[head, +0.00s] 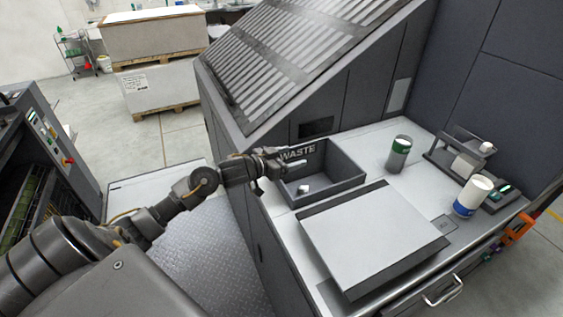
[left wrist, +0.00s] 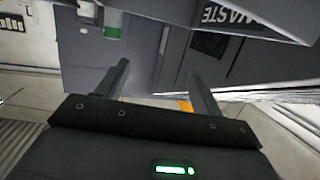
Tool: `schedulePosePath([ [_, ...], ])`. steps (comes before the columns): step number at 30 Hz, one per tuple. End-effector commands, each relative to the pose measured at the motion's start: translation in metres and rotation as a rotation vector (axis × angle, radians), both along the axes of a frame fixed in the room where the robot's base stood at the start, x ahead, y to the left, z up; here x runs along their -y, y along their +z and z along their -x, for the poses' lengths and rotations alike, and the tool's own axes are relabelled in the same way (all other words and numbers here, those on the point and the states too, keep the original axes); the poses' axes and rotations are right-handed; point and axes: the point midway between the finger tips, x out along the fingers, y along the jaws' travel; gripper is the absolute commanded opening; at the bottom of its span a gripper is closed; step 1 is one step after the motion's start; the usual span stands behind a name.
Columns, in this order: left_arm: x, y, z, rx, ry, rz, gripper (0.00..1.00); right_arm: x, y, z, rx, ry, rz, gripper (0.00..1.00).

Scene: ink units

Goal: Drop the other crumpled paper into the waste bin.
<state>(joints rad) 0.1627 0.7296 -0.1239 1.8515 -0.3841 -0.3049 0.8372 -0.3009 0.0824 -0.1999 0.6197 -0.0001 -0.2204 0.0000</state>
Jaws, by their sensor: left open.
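The waste bin (head: 348,184) is a dark grey open box on the worktop, with a WASTE label on its back wall. A small white crumpled paper (head: 303,189) lies inside on its floor, near the front left. My left gripper (head: 284,162) is above the bin's left side. In the left wrist view its two fingers (left wrist: 160,80) are spread with nothing between them, and part of the bin's WASTE label (left wrist: 222,14) shows at the top. My right gripper is not in view. No other crumpled paper can be made out for sure.
A flat grey plate (head: 370,238) lies in front of the bin. The sloped machine housing rises behind.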

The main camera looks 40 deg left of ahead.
Motion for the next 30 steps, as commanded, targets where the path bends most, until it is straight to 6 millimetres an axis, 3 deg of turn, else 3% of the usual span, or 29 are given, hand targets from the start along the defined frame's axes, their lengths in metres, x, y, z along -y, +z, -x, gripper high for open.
schedulePosePath([
  [3, -0.007, 0.002, 0.020, -0.002, -0.001, -0.004, 0.67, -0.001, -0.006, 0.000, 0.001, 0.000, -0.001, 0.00],
  [9, -0.012, 0.007, 0.035, -0.002, -0.001, -0.001, 0.67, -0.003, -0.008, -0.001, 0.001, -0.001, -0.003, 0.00],
  [30, -0.012, 0.008, 0.037, 0.000, -0.001, 0.000, 0.67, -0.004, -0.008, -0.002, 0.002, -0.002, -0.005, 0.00],
])
